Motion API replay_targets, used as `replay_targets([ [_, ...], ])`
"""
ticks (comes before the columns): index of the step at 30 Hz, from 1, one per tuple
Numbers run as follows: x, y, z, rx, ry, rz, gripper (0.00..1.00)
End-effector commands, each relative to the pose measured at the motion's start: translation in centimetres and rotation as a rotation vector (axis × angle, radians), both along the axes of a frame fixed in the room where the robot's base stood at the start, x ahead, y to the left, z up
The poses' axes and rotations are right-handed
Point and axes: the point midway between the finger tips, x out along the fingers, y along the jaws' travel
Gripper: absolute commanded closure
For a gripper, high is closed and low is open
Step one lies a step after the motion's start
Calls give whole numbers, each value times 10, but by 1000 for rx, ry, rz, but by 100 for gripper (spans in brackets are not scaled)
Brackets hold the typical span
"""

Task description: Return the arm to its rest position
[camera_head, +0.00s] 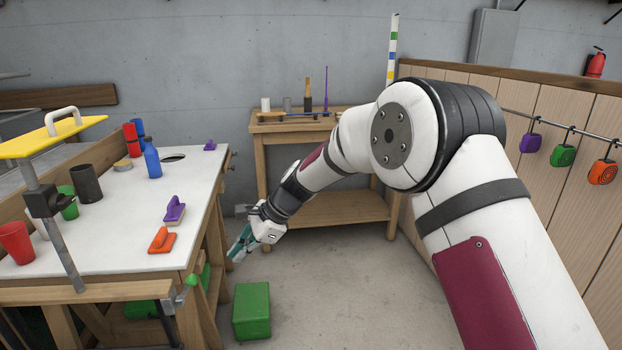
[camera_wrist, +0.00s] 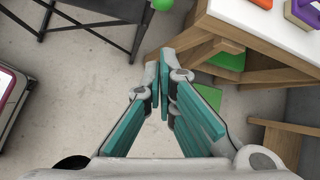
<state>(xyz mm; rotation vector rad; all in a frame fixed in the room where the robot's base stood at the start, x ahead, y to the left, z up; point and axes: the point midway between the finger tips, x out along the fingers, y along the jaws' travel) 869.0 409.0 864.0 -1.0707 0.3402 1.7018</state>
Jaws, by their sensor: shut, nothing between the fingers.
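My arm stretches forward from the right side of the head view and bends down to the left. My gripper (camera_head: 238,249) hangs low beside the right end of the white-topped workbench (camera_head: 118,204), above the floor. In the wrist view, my gripper (camera_wrist: 164,82) points toward the floor with its teal fingers together and nothing between them. The fingers look clear of the workbench leg.
A green box (camera_head: 252,311) sits on the floor near my gripper. A wooden table (camera_head: 330,125) stands against the back wall. A wood-panelled partition (camera_head: 545,105) with hanging tape measures runs along the right. The floor between bench and partition is mostly clear.

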Motion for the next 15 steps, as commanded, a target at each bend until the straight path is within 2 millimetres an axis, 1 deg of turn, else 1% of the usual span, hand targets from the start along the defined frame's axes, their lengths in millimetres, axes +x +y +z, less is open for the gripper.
replay_targets([
  [1,-2,-13,17,-11,-33,23,100],
  [2,-6,-21,26,-20,-51,42,100],
  [5,-20,-54,59,-60,-125,117,100],
  [6,-28,-69,72,-77,-154,149,100],
  [8,-40,-90,89,-105,-197,196,100],
  [9,-48,-105,100,-124,-222,227,100],
  [11,-63,-126,115,-153,-260,273,100],
  [12,-73,-141,124,-174,-283,302,100],
  [14,-88,-162,137,-204,-318,347,100],
  [15,-100,-176,145,-225,-338,376,100],
])
